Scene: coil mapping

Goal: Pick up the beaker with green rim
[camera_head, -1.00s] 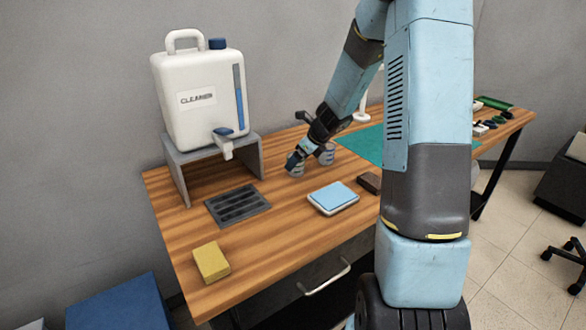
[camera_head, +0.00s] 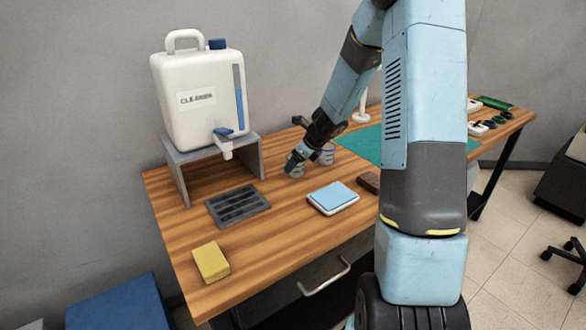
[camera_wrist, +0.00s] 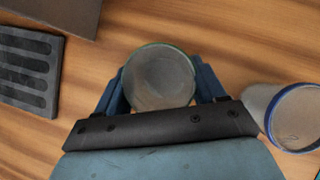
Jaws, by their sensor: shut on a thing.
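The beaker with green rim (camera_wrist: 158,78) is between the two fingers of my gripper (camera_wrist: 160,95) in the wrist view, seen from above with its round mouth facing the camera. My gripper is shut on it. In the head view the beaker (camera_head: 294,170) shows at the end of my gripper (camera_head: 298,160), partly hidden by the fingers. It is upright at the table; I cannot tell whether its base touches the wood. A second beaker with a blue rim (camera_wrist: 296,118) stands to the right, apart from the gripper; it also shows in the head view (camera_head: 327,156).
A dark slotted rack (camera_head: 238,205) lies left of the beakers. The white cleaner jug (camera_head: 198,100) stands on a grey stand (camera_head: 180,180) behind it. A blue-topped pad (camera_head: 333,197), a brown block (camera_head: 369,182) and a yellow sponge (camera_head: 211,262) lie nearer the front.

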